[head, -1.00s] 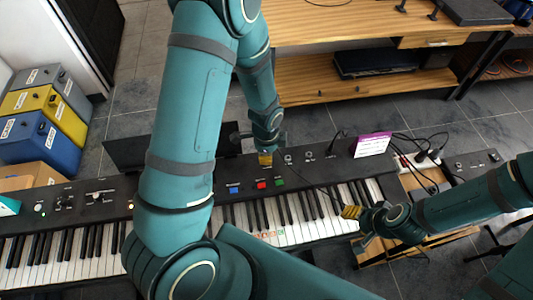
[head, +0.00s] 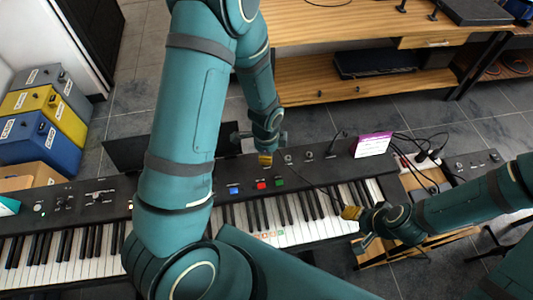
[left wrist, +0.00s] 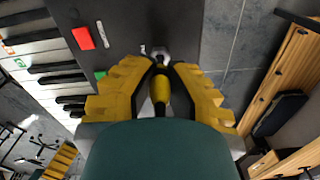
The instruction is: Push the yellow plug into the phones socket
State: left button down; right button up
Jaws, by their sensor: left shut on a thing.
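My left gripper (head: 265,159) is over the back panel of the black keyboard (head: 215,178). In the left wrist view its yellow fingers (left wrist: 160,75) are closed around the yellow plug (left wrist: 160,90). A silvery ring-like socket (left wrist: 156,51) shows just beyond the fingertips, in line with the plug. Its label is unreadable, and I cannot tell whether the plug's tip touches or enters it. In the head view the plug is hidden by the gripper. My right gripper (head: 350,212) is over the keys at the right; its finger opening is unclear.
Blue, red (head: 262,185) and green buttons lie just in front of the left gripper. More round sockets (head: 309,155) sit to its right. A wooden bench (head: 360,70) stands behind.

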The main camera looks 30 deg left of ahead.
pick_arm(q)
jog(key=shift+f+b, duration=1)
jog(key=shift+f, duration=0.1)
pick_arm(e)
jog(key=shift+f, duration=1.05)
pick_arm(q)
jog(key=c, duration=1)
grip_release()
